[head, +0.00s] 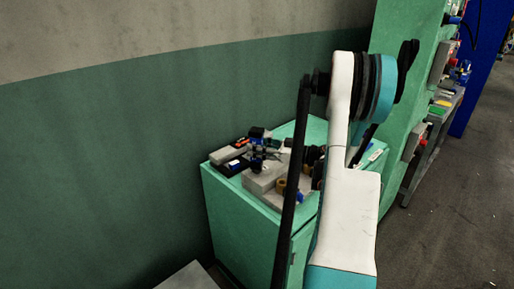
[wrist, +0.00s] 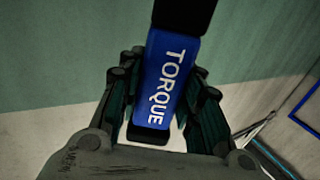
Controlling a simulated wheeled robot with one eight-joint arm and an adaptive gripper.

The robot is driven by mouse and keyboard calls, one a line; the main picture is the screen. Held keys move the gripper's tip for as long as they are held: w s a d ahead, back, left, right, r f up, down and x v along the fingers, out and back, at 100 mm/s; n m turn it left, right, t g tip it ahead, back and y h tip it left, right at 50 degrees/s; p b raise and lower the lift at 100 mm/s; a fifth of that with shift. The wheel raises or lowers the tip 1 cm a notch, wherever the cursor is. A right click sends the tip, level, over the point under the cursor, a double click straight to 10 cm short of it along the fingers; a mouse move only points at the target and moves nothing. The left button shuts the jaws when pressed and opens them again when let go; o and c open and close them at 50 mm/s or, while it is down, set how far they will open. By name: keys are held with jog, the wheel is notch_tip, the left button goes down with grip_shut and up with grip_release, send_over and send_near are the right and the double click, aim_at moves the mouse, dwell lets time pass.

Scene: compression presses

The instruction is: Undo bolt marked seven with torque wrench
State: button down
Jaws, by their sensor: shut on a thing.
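My gripper (wrist: 165,92) fills the wrist view with its dark fingers on both sides of the torque wrench (wrist: 163,80). It is shut on the wrench's blue body, which carries the white word TORQUE. The wrench has black ends; its upper end runs out of the top of the view. In the head view my white and teal arm stands in front, and I cannot make out the gripper or the wrench there. No bolt marked seven can be made out in either view.
A green cabinet (head: 240,215) stands left of and behind my arm, with grey blocks (head: 262,178) and small dark and blue parts on top. My arm hides part of it. A tall green machine (head: 405,80) stands at right. Open floor (head: 450,215) lies at lower right.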

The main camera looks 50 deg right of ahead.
aim_at(263, 133)
jog(key=shift+f+b, duration=0.5)
jog(key=shift+b, duration=0.1)
dwell(1.2)
jog(key=shift+r+b, duration=0.35)
jog(key=shift+r, duration=0.05)
dwell(1.9)
jog(key=shift+r, duration=0.1)
jog(key=shift+r+p, duration=1.75)
jog(key=shift+r, duration=1.25)
jog(key=shift+w, duration=0.1)
